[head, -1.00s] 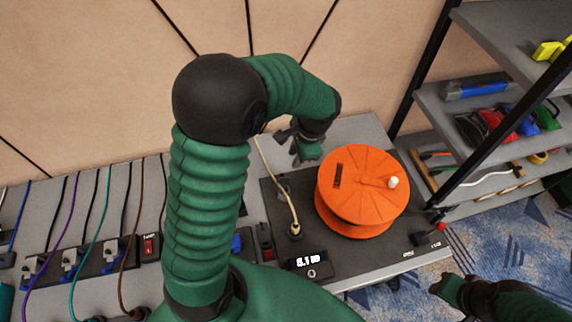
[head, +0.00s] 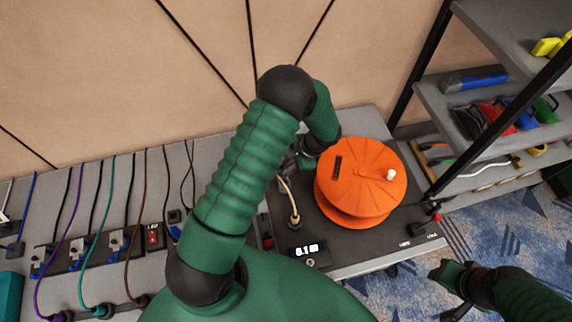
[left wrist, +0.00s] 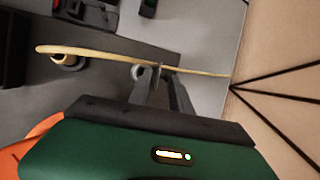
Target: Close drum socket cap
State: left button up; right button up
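An orange cable drum (head: 352,190) with a dark slot and a white knob on top stands on a dark panel. A pale yellow cable (head: 285,187) rises from a round socket (head: 294,220) beside it. My left gripper (head: 293,160) is just left of the drum, partly hidden by my arm. In the left wrist view, its narrow fingers (left wrist: 158,80) are at the cable (left wrist: 110,55); whether they grip anything is unclear. A small round ring (left wrist: 138,72) shows at the fingertips. No socket cap is clearly identifiable. My right gripper (head: 448,290) is open, right of the table over the floor.
The grey table (head: 388,262) carries several sockets with coloured cables (head: 80,245) at the left. A small display (head: 308,250) is on the panel's front. A shelf rack (head: 470,110) with tools stands at the right. A wall is behind the table.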

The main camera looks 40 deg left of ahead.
pick_arm(q)
jog(key=shift+x, duration=0.75)
jog(key=shift+s+d, duration=0.1)
jog(key=shift+c, duration=0.2)
grip_shut()
dwell(0.6)
